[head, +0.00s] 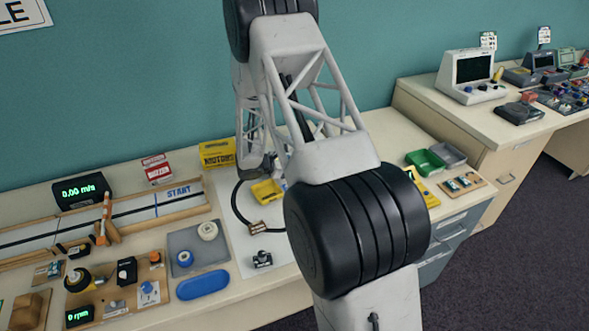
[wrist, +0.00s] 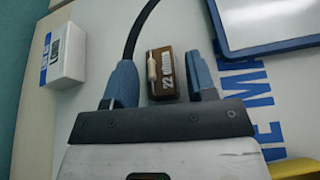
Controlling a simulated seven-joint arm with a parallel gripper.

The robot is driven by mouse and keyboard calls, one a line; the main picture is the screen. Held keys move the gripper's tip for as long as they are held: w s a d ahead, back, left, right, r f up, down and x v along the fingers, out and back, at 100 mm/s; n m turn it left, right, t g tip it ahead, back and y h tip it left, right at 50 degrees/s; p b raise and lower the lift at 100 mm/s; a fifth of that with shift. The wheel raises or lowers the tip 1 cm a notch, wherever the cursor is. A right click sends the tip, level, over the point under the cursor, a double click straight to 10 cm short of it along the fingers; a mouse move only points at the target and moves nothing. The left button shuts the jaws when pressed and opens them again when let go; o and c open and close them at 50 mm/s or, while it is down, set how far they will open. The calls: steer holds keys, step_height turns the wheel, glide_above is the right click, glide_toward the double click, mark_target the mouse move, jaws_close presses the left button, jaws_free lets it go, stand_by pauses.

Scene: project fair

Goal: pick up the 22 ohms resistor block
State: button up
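The 22 ohms resistor block (wrist: 167,75) is a small brown block with white lettering and a pale cylindrical resistor along its top. It lies on a white surface in the wrist view. My gripper (wrist: 162,62) is open, with one blue finger on each side of the block. Gaps show between the block and both fingers, so I do not see contact. How high the fingers are above the surface is hard to tell. In the head view, my arm hides the gripper's fingers and I cannot make out the block.
A black cable (wrist: 142,27) runs down to the left finger. A white box with a blue label (wrist: 68,55) stands at left. A blue-framed panel (wrist: 262,45) lies at upper right. The head view shows a yellow box (head: 217,153) and a green bin (head: 424,162) on the bench.

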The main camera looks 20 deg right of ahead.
steer(key=c, duration=0.7)
steer(key=shift+c, duration=0.2)
steer(key=shift+r, duration=0.15)
jaws_close()
steer(key=shift+r, duration=1.7)
steer(key=s+a, duration=0.1)
steer(key=s, duration=0.4)
steer(key=s+a+r, duration=0.1)
steer(key=s, duration=0.4)
steer(key=s+a, duration=0.1)
steer(key=s, duration=0.4)
steer(key=shift+s+a+r, duration=0.15)
steer(key=shift+s, duration=0.2)
